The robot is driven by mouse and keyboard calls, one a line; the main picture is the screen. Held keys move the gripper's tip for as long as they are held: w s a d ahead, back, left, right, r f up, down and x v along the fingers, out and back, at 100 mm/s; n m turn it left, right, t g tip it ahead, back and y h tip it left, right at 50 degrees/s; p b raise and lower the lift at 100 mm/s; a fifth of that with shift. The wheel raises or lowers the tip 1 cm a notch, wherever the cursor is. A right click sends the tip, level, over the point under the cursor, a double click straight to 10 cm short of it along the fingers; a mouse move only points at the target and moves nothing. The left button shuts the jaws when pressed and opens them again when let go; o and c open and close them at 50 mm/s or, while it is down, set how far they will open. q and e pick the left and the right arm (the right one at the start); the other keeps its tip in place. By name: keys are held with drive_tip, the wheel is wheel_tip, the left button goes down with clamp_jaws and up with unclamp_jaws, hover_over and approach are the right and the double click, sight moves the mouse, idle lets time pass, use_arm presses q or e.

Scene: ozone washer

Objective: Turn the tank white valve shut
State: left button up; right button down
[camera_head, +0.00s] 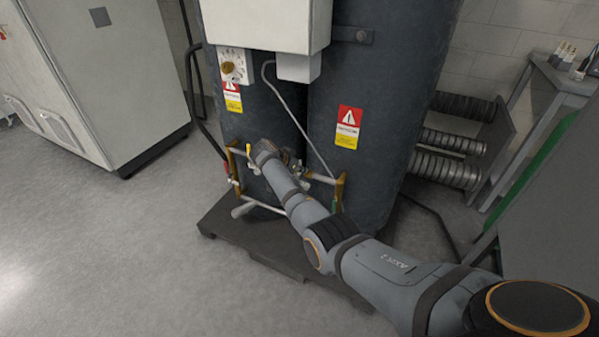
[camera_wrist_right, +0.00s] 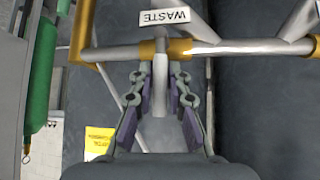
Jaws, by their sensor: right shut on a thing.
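Two dark grey tanks (camera_head: 355,100) stand side by side with silver pipework and brass-coloured fittings low on their front. In the right wrist view, a pale valve lever (camera_wrist_right: 160,88) hangs from a brass-coloured fitting on a silver pipe, beside an upside-down WASTE label (camera_wrist_right: 164,17). My right gripper (camera_wrist_right: 160,78) has its two purple-padded fingers on either side of this lever and is shut on it. In the head view my right arm reaches in from the lower right, and the gripper is mostly hidden at the pipework. My left gripper is not in view.
A yellow lever (camera_head: 247,150) and a red handle (camera_head: 226,169) are left of my wrist. A green-handled part (camera_wrist_right: 42,75) stands at the left of the wrist view. A grey cabinet (camera_head: 110,70) is at the left. The floor in front is clear.

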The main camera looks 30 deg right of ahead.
idle(0.4)
drive_tip(key=c, duration=1.3)
unclamp_jaws()
drive_tip(key=shift+a, duration=0.1)
drive_tip(key=shift+s+a+r, duration=0.1)
drive_tip(key=shift+a+r, duration=0.15)
drive_tip(key=v, duration=1.1)
